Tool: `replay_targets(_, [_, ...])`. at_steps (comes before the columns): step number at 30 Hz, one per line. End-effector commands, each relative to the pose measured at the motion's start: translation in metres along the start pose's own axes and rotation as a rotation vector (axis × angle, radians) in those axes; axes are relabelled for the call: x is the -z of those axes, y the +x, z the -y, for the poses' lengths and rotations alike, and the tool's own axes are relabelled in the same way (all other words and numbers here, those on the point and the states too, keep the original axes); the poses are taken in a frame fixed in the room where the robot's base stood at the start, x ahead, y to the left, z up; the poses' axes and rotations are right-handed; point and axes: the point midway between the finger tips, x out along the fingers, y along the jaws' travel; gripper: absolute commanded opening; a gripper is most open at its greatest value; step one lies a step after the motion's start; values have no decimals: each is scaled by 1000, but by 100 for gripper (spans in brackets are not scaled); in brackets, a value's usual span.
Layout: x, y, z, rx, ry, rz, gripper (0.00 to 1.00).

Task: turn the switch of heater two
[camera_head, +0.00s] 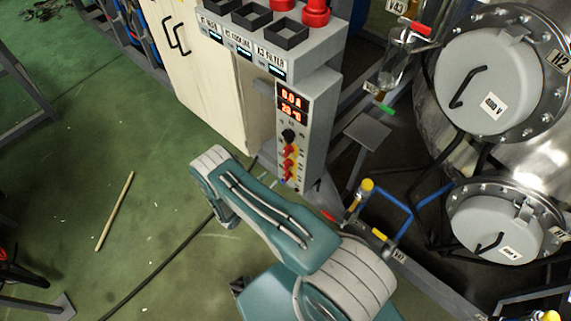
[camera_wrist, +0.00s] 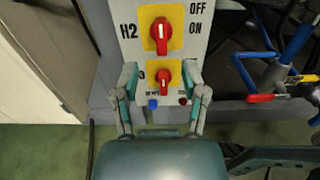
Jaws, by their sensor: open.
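The H2 switch (camera_wrist: 162,35) is a red knob on a yellow plate. It stands on the light panel at the top of the wrist view, with "H2" on its left and "OFF" above "ON" on its right. Its handle looks about upright. A smaller red knob (camera_wrist: 163,77) on a yellow plate sits below it, with its label partly hidden. My gripper (camera_wrist: 164,88) is open, its fingers on either side of this lower knob and below the H2 switch. I see nothing between the fingers. In the head view the control panel (camera_head: 309,115) has several small red switches; my gripper cannot be made out there.
A blue button (camera_wrist: 152,104) and a dark red one sit low on the panel. Blue pipes with a red-handled valve (camera_wrist: 262,98) are at the right. Metal vessels (camera_head: 490,75) stand right of the panel. Open green floor (camera_head: 70,150) lies left, with a stick on it.

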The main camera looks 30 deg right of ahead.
Motion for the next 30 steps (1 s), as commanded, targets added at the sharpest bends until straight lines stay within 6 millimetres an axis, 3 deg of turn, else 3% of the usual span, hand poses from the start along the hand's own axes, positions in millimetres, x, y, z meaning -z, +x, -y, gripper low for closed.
replay_targets(6, [0, 43, 2, 7, 1, -2, 56])
replay_targets(13, [0, 80, 2, 6, 2, -1, 56])
replay_targets(18, [0, 92, 1, 4, 0, -1, 56])
replay_targets(26, [0, 93, 1, 2, 0, -1, 56])
replay_targets(28, [0, 93, 1, 2, 0, -1, 33])
replay_targets(30, [0, 93, 1, 2, 1, -1, 2])
